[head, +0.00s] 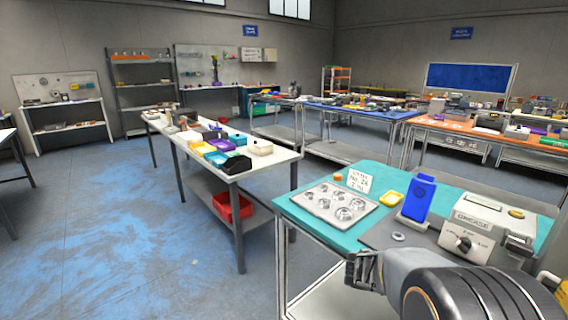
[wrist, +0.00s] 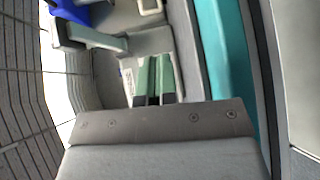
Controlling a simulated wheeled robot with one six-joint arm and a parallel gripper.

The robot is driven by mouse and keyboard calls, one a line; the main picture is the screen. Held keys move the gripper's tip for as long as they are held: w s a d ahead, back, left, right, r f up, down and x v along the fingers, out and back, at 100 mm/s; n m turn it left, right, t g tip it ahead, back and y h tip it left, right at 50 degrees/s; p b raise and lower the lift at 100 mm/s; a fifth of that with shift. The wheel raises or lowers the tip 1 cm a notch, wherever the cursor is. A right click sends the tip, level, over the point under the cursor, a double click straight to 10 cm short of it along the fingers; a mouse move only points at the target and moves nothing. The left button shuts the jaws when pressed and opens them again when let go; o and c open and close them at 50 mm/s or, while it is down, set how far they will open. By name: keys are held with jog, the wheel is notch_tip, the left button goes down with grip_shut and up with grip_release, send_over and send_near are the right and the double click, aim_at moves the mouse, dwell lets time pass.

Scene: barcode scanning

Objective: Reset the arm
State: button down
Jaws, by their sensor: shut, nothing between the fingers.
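My gripper (head: 353,272) is in the lower right of the head view, at the near edge of the teal-topped table (head: 295,208). It is empty and apart from the objects on the tabletop. In the wrist view its two green-faced fingers (wrist: 154,78) are together, with nothing between them. My arm reaches in from the bottom right of the head view and hides part of the table's near side.
A white table (head: 240,172) with bins stands left. Open floor (head: 120,240) lies beyond.

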jog(key=s+a+r+n+t+y+p, duration=0.1)
jog(key=s+a+r+t+y+p, duration=0.1)
jog(key=a+y, duration=0.6)
jog(key=s+a+r+n+t+y+p, duration=0.1)
jog(key=a+r+t+y+p, duration=0.3)
jog(key=a, duration=1)
jog(key=s+t+y+p, duration=0.1)
jog(key=y+p, duration=0.2)
jog(key=y, duration=0.1)
jog(key=shift+s+r+n+t, duration=0.15)
jog(key=shift+s+n+t, duration=0.05)
jog(key=shift+n+t, duration=0.1)
jog(key=shift+d, duration=0.1)
